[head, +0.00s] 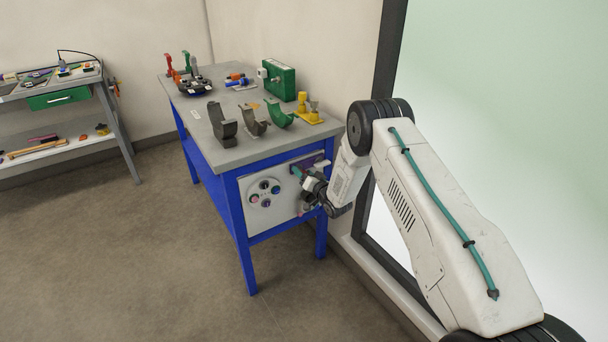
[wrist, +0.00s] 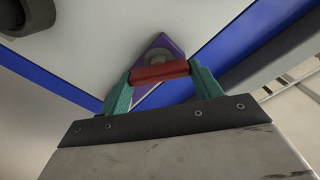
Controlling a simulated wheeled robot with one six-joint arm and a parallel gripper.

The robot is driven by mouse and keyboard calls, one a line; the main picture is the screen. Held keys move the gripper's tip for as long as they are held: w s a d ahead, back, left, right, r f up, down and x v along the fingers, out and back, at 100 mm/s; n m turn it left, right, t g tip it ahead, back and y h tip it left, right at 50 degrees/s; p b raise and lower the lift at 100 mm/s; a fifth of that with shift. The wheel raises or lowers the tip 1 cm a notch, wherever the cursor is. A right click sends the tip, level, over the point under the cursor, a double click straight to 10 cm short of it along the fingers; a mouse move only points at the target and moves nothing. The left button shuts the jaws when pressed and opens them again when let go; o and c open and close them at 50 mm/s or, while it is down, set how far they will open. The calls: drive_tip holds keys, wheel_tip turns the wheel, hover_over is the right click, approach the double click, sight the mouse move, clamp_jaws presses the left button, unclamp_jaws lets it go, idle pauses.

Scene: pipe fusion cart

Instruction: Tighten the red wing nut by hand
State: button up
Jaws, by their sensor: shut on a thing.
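The red wing nut (wrist: 160,73) shows in the wrist view as a short red bar between the two teal fingers of my gripper (wrist: 161,75). The fingers are closed against its two ends. Behind it is a purple plate (wrist: 159,45) with a grey round part, on the white front panel. In the head view my gripper (head: 299,174) is at the right part of the panel, by the purple plate (head: 312,162). The wing nut cannot be made out there, and my wrist covers part of the area.
The panel (head: 285,211) carries several round knobs (head: 264,188) left of my gripper. Above it, the blue-legged cart's grey top (head: 232,151) holds curved clamp shells, a green box (head: 280,80) and a yellow fitting (head: 310,117). A window stands close on the right.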

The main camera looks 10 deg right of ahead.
drive_tip(key=m, duration=1.1)
drive_tip(key=shift+f, duration=0.25)
idle(0.4)
drive_tip(key=o, duration=1)
drive_tip(key=shift+v, duration=3.9)
